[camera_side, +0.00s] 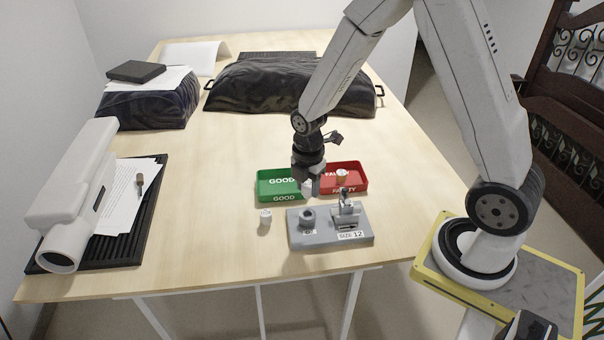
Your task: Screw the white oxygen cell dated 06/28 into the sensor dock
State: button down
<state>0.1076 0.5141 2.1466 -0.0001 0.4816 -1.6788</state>
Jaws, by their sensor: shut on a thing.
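The grey sensor dock (332,239) sits near the front edge of the table. It has a dark round socket (308,217) on its left and an upright metal fixture (347,209) on its right. My gripper (308,188) points down just above and behind the socket, shut on a small white cell that its fingers largely hide. A second white cell (265,217) stands on the table left of the dock. A third white cell (341,175) is in the red tray. No date on any cell can be read.
A green GOOD tray (267,188) and a red FAULTY tray (355,186) lie behind the dock. A white device (75,195) and papers (125,205) on a black mat are at left. Dark covered bundles (260,88) stand at the back. The table's middle left is clear.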

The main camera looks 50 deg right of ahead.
jog(key=shift+w+d, duration=0.15)
jog(key=shift+d, duration=0.05)
jog(key=shift+f, duration=0.25)
jog(key=shift+f, duration=2.2)
jog(key=shift+f, duration=1.1)
dwell(1.5)
jog(key=shift+c, duration=2)
grip_release()
jog(key=shift+r, duration=0.35)
